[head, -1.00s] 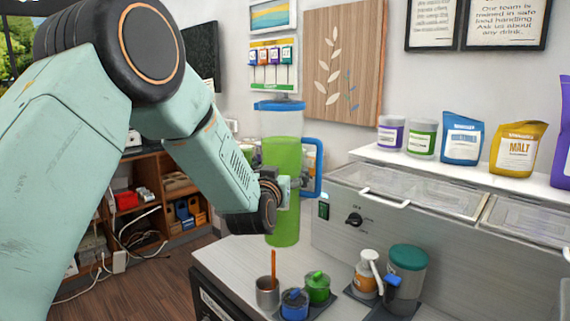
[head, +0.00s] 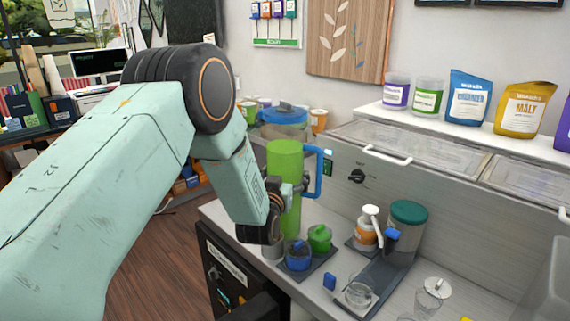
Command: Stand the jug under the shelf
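My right gripper is not in view.
A blue-lidded pot (head: 298,258) and a green-lidded pot (head: 320,238) stand close by the jug. A pump bottle (head: 367,232), a teal-lidded canister (head: 408,225) and glass jars stand to the right. Clear-lidded bins (head: 420,155) sit below the shelf.

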